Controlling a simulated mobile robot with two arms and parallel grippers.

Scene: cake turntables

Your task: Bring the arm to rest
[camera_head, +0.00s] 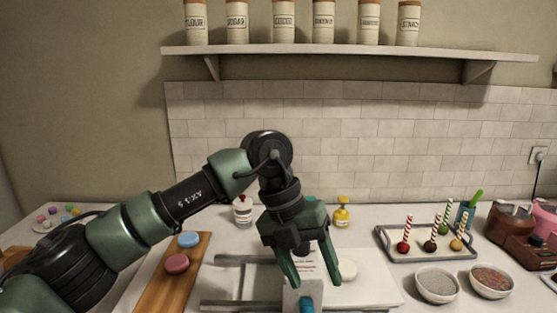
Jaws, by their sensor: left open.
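My left arm reaches in from the left of the head view and bends down over the middle of the counter. My left gripper (312,281) points downward with its two green fingers apart, and nothing shows held between them. It is above a pale board or stand, and I cannot tell how high. A white round piece (345,269) shows just beside and behind the right finger. A small teal thing (306,302) shows at the bottom edge below the fingers. My arm and gripper hide part of the counter's middle. My right gripper is not in view.
A wooden board (160,290) with a blue and a pink disc lies left. A tray (395,253) of cake pops, two bowls (436,284) and a brown machine (515,228) stand right. A yellow bottle (341,212) stands behind. A shelf (340,50) with jars hangs above.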

